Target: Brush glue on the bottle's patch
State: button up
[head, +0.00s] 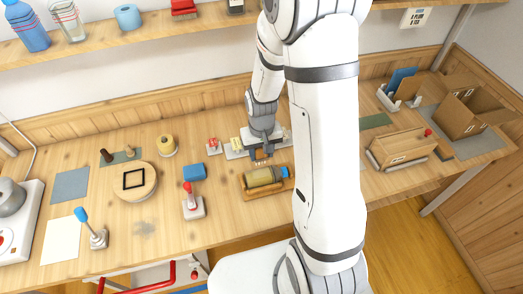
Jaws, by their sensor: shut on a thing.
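A bottle (262,176) with an olive-tan body and a blue end lies on its side in a wooden cradle (267,192) on the bench. My gripper (262,155) points down just behind and above the bottle. It is shut on a small brownish thing, apparently the brush (262,161), whose lower end is close to the bottle's upper side. I cannot tell whether it touches. The patch on the bottle is too small to make out. My arm hides the bench to the right of the bottle.
A pale holder (234,152) with small coloured pieces stands behind the bottle. A blue block (194,171) and a red-handled stand (193,205) are to its left. A round wooden board (136,194) lies farther left. A wooden box (402,147) and open carton (468,108) stand right.

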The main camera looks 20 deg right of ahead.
aim_at(261, 162)
jog(key=shift+f, duration=0.15)
jog(key=shift+f+b, duration=2.35)
jog(key=shift+f, duration=0.15)
jog(key=shift+s+b, duration=0.45)
jog(key=shift+s, duration=0.55)
jog(key=shift+f+b, duration=0.8)
jog(key=shift+f, duration=0.1)
jog(key=shift+w, duration=1.95)
